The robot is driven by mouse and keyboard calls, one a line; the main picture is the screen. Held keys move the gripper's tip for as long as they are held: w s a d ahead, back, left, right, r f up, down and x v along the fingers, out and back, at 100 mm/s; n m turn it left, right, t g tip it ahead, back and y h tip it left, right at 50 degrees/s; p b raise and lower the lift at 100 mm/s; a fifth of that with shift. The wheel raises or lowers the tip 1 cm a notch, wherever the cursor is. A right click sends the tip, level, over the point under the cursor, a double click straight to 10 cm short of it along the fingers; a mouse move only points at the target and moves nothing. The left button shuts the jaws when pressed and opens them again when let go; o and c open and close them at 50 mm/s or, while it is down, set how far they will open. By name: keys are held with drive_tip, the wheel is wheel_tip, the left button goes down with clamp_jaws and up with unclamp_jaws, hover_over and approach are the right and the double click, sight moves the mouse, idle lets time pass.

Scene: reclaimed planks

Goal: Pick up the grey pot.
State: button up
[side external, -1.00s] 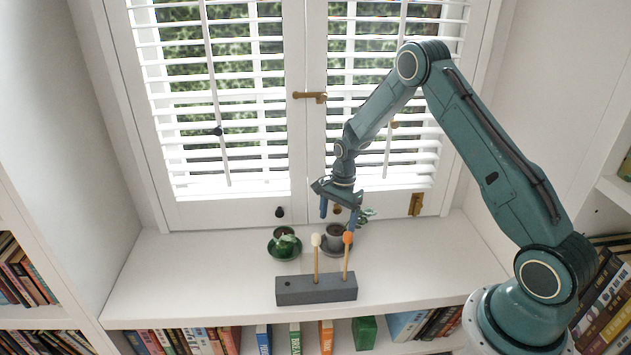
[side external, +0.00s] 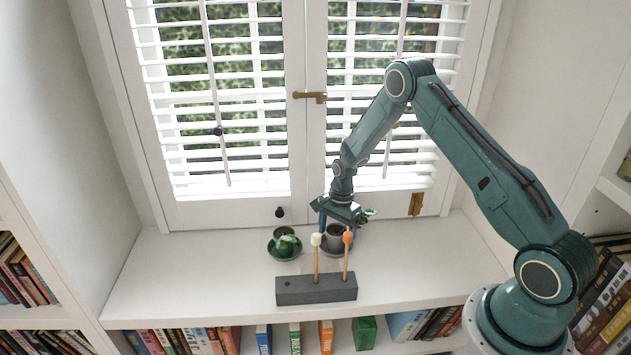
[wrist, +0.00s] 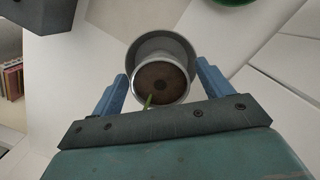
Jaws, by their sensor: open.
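The grey pot (side external: 334,242) stands on a grey saucer (side external: 327,252) on the white sill, partly hidden by my gripper and a stick in the side view. In the wrist view the pot (wrist: 161,83) shows from above, with dark soil, a small green sprig and the saucer's rim (wrist: 160,40) behind it. My gripper (side external: 337,236) is open, pointing down over the pot. In the wrist view its blue fingers (wrist: 162,72) lie on either side of the pot, with a gap showing on each side.
A green pot (side external: 284,243) on a green saucer (side external: 273,251) stands to the left. Window shutters rise behind. The sill's left part is clear.

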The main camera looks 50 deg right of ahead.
drive_tip(key=c, duration=1.3)
drive_tip(key=shift+r, duration=0.2)
drive_tip(key=shift+c, duration=0.2)
wheel_tip(320, 180, up, 20)
drive_tip(key=shift+f, duration=0.15)
idle(0.3)
drive_tip(key=shift+r, duration=1.5)
drive_tip(key=shift+f, duration=0.15)
wheel_tip(320, 180, down, 19)
drive_tip(key=m, duration=0.5)
drive_tip(key=shift+t, duration=0.3)
